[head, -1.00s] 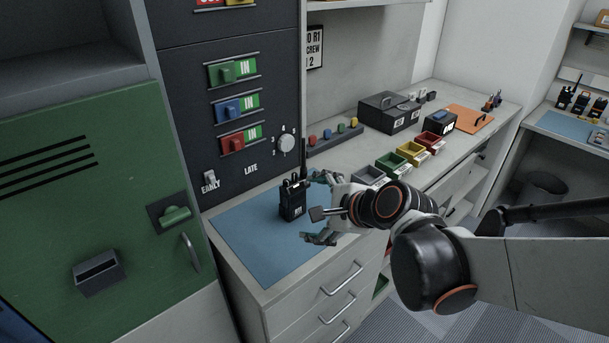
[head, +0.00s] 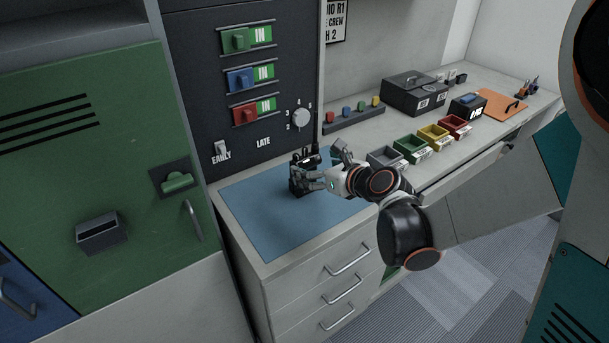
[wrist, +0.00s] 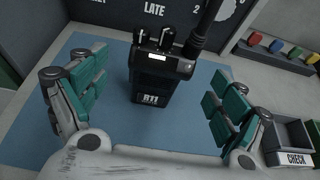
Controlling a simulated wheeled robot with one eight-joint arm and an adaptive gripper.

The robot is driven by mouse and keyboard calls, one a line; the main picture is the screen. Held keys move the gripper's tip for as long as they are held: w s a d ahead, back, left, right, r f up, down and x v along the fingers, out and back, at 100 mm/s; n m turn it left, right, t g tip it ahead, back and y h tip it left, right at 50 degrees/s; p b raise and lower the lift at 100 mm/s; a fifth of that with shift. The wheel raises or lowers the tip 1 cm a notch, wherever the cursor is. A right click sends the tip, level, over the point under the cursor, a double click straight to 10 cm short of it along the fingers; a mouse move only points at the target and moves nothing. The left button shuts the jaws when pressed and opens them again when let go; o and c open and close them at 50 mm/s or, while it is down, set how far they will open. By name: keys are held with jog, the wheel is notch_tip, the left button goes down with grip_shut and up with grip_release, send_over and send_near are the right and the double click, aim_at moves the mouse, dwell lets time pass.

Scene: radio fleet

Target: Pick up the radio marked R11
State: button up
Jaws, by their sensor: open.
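A black radio (head: 297,181) with dials and a thick antenna stands upright on the blue mat (head: 258,225). In the wrist view the radio (wrist: 153,82) faces me, and its lower front label reads R11. My gripper (wrist: 158,92) is open, with teal-padded fingers to the left and right of the radio. Gaps show between the pads and the radio on both sides. In the head view my gripper (head: 320,168) is close at the radio's right, and one finger hides part of its front.
A dark panel (head: 262,155) with sliders and a dial rises behind the mat. Grey, green, yellow and red bins (head: 410,149) line the counter to the right. A green locker (head: 85,150) stands left. A row of coloured pegs (head: 352,115) lies at the back.

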aim_at(309, 161)
jog(key=shift+r+b+x, duration=0.15)
jog(key=shift+b+x, duration=0.4)
jog(key=shift+x, duration=1.1)
jog(key=shift+r+b+x, duration=0.15)
jog(key=shift+b+x, duration=0.35)
jog(key=shift+x, duration=1.2)
jog(key=c, duration=1.6)
jog(key=shift+r, duration=0.15)
notch_tip(309, 161, up, 20)
jog(key=p, duration=0.7)
jog(key=shift+w, duration=0.1)
